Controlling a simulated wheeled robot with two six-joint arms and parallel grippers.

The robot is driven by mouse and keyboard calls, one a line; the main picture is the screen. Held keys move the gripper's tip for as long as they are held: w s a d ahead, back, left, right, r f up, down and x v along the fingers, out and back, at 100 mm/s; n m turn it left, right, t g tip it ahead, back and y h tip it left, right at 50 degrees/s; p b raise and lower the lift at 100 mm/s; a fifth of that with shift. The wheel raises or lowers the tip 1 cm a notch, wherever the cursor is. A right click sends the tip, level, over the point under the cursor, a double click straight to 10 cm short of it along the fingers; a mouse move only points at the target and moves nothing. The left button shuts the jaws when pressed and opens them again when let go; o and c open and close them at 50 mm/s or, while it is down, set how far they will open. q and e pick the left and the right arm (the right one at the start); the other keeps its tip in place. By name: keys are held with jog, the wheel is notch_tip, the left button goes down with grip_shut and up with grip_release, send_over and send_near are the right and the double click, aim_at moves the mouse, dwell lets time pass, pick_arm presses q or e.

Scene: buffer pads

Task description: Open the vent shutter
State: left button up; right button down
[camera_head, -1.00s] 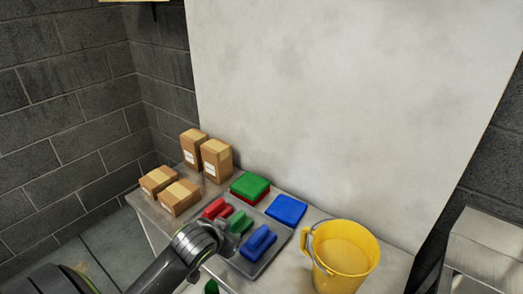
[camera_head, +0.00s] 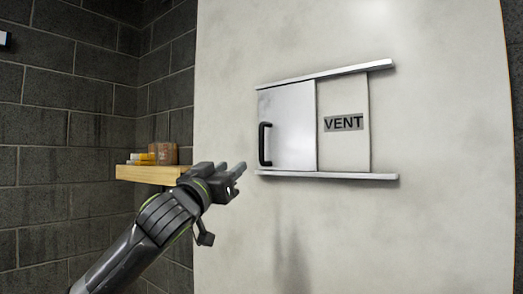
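The vent shutter (camera_head: 291,135) is a smooth pale sliding panel on the light wall, set between an upper rail (camera_head: 330,74) and a lower rail (camera_head: 330,176). A black upright bar handle (camera_head: 264,144) sits near its left edge. To its right is a flat pale panel with a grey "VENT" label (camera_head: 343,122). Both rails run on past that panel to the right. My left gripper (camera_head: 238,179) is in front of the wall, left of and slightly below the handle. Its fingers are apart, with nothing seen between them. My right gripper is out of view.
Dark block walls (camera_head: 70,90) stand at the left. The wall below the vent is clear.

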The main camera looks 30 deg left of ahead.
pick_arm(q)
jog(key=p, duration=1.1)
send_near(260, 143)
jog(key=x, duration=0.9)
jog(key=shift+d+r, duration=0.1)
jog(key=shift+r, duration=0.1)
jog(key=shift+x, duration=0.8)
jog(key=shift+w+f, duration=0.1)
jog(key=shift+f, duration=0.05)
jog(key=shift+c, duration=0.2)
grip_shut()
